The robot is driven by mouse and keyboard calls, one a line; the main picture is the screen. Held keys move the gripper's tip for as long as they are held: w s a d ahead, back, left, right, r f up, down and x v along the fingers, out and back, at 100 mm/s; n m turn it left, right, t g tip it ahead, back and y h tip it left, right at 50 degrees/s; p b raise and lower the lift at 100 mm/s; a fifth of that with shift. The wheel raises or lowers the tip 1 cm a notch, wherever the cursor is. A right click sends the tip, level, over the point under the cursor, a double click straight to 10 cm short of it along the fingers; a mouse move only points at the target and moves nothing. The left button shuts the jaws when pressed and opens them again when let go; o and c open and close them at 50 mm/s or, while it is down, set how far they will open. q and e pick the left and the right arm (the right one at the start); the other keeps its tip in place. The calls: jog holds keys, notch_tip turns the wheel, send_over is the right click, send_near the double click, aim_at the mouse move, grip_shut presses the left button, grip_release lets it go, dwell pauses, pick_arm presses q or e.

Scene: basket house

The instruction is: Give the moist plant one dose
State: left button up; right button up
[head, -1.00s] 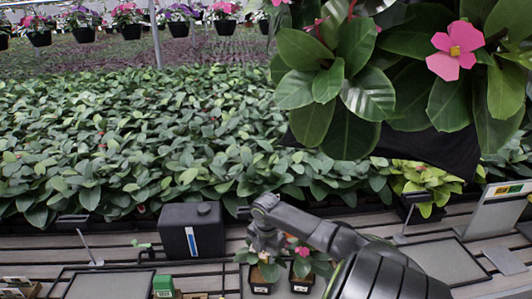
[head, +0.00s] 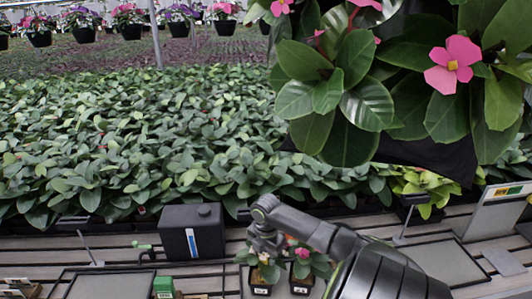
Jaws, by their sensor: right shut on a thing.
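Two small potted plants stand side by side at the bottom centre: the left one (head: 262,278) with pale leaves and the right one (head: 302,268) with a pink flower. Both are in dark pots with small labels. My right gripper (head: 266,246) is over the left plant, pointing down, and looks shut on its upper part; its fingertips are partly lost among the leaves. Which plant is moist cannot be read here. A black tank (head: 193,233) with a blue and white level strip stands to the left. My left gripper is not in view.
A green and white box (head: 163,287) and a flat grey tray (head: 90,285) are at the lower left. Another grey panel (head: 447,262) and a tilted display (head: 497,213) are at the right. A large hanging pink-flowered plant (head: 375,85) fills the upper right.

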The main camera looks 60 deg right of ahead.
jog(key=shift+r+p, duration=3.1)
jog(key=shift+r, duration=0.3)
jog(key=shift+f, duration=0.1)
